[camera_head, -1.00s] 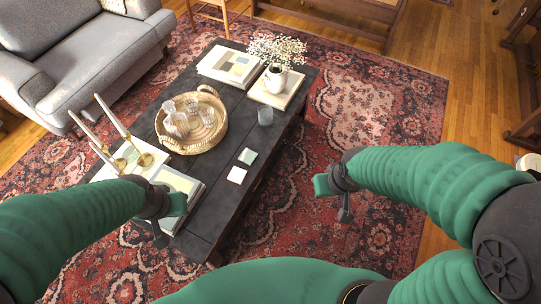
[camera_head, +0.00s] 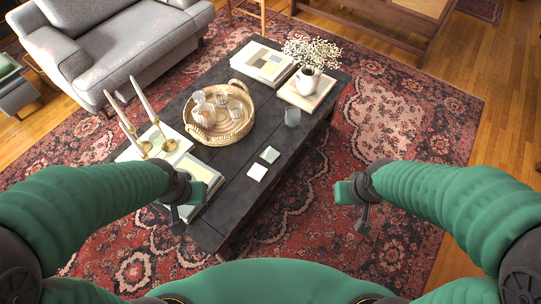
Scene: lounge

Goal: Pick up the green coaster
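The green coaster (camera_head: 270,154) is a small pale green square lying flat on the dark coffee table (camera_head: 240,190). A whitish square coaster (camera_head: 257,172) lies just in front of it, towards me. My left gripper (camera_head: 184,208) is over the near left part of the table, by the books, left of and nearer than the coasters. My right gripper (camera_head: 352,207) is above the rug, right of the table and clear of the coasters. Both grippers look open and empty, with their fingers apart.
A woven tray (camera_head: 234,136) with glassware, a glass (camera_head: 292,116), a flower vase (camera_head: 307,82), books (camera_head: 205,180) and candlesticks (camera_head: 168,142) stand on the table. A grey sofa (camera_head: 130,45) is behind left. Table surface around the coasters is clear.

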